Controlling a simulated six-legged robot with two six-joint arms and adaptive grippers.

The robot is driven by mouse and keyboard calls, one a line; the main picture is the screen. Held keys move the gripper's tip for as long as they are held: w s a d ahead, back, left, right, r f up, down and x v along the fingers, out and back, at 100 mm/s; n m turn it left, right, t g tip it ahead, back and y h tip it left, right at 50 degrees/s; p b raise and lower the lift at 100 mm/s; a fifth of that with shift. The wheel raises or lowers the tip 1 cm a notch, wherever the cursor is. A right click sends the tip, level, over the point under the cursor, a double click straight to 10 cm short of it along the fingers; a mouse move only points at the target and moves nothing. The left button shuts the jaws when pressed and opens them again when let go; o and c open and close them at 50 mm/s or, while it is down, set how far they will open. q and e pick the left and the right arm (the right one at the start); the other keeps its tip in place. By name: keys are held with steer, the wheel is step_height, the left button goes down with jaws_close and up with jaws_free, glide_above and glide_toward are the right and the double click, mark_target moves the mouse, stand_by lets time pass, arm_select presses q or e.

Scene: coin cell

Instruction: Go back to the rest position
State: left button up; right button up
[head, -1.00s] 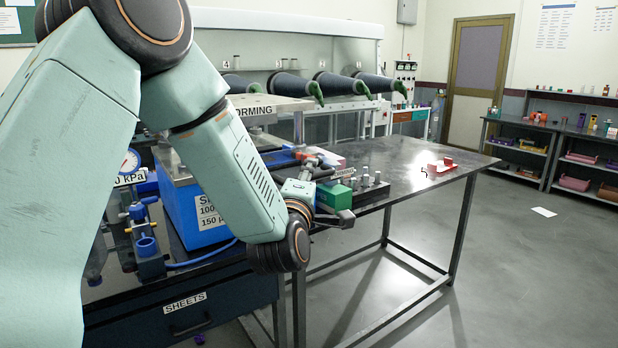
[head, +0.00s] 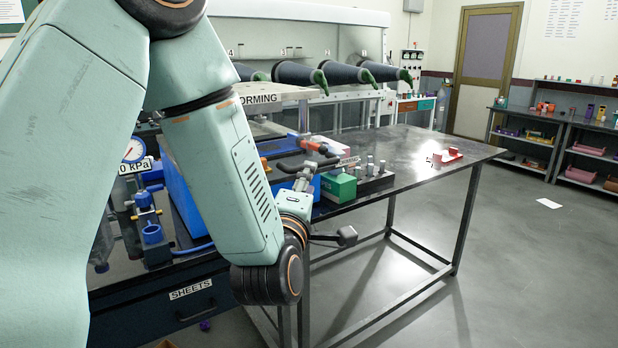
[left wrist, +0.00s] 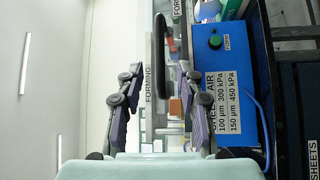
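My left arm comes in from the left of the head view, bent down at the elbow. My left gripper (head: 322,200) is in front of the near edge of the dark bench, close to a green box (head: 338,187). Its two fingers are spread. In the left wrist view the left gripper (left wrist: 159,75) shows two dark fingers wide apart with nothing held between them. My right gripper is in neither view.
A forming press (head: 262,98) and a blue supply box (left wrist: 215,85) stand on the bench. A small rack of cylinders (head: 372,182) and a red holder (head: 447,156) are on it too. A sheets drawer (head: 190,290) is below. Open floor (head: 500,270) lies right.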

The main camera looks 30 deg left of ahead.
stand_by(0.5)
arm_select(q)
steer(key=s+d+f+m+g+h, duration=0.25)
steer(key=f+m, duration=0.25)
steer(key=f, duration=0.4)
steer(key=s+d+f+m+g+h+b, duration=0.1)
steer(key=s+d+f+m+g+h, duration=0.2)
steer(key=f+m, duration=0.45)
steer(key=s+d+f+m+g+h, duration=0.1)
steer(key=s+d+f+m+g, duration=0.2)
steer(key=f, duration=0.7)
steer(key=s+d+f+m+g+b, duration=0.1)
steer(key=s+f+g, duration=0.3)
steer(key=s+f, duration=0.5)
steer(key=s+d+f+m+g+b, duration=0.1)
steer(key=s+f+m+g, duration=0.3)
steer(key=s+f, duration=0.6)
steer(key=s+g, duration=0.1)
steer(key=s, duration=0.5)
steer(key=shift+f+h, duration=0.15)
steer(key=shift+h, duration=0.2)
steer(key=shift+g, duration=0.25)
